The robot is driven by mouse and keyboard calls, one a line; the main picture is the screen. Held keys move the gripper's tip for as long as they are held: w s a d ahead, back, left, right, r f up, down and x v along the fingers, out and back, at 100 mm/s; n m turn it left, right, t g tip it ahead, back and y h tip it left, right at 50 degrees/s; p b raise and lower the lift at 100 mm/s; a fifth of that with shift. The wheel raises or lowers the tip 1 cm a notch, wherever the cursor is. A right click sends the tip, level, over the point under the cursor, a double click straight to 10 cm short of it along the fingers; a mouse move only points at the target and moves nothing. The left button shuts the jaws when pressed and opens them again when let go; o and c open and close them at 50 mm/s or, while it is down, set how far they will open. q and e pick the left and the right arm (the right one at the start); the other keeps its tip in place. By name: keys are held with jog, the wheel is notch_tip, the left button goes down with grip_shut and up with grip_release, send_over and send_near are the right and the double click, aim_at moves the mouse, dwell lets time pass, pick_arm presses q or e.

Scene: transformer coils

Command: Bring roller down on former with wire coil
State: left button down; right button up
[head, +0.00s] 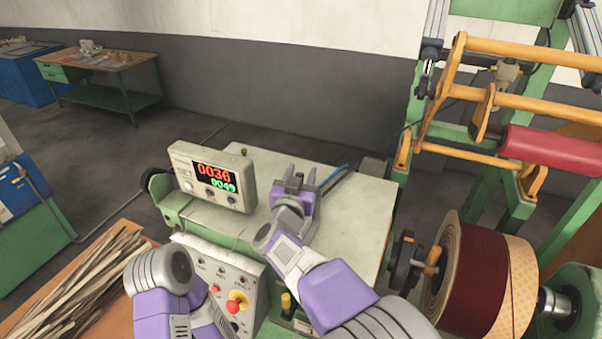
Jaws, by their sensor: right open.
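The red roller (548,146) hangs on a yellow-orange swing frame (510,80) at the upper right, raised above the former and apart from it. The former with wire coil (478,272) is a dark red-brown drum with a tan perforated band, at the lower right. My right gripper (301,180) is open and empty above the pale machine tabletop, left of the roller frame and well away from both roller and drum. My left arm (165,275) shows at the lower left; its gripper is not visible.
A counter box (212,178) reading 0036 and 0049 stands left of my right gripper. A control panel (225,285) with buttons is below it. Wooden strips (85,285) lie at the lower left. Green frame posts (415,130) flank the roller. The tabletop's right part (355,215) is clear.

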jog(key=shift+w, duration=0.1)
grip_shut()
dwell(0.4)
jog(key=s+a+n+t+b, duration=0.2)
jog(key=s+t+b, duration=0.4)
jog(key=b, duration=0.9)
jog(key=shift+r+t, duration=0.2)
jog(key=shift+t, duration=0.4)
grip_release()
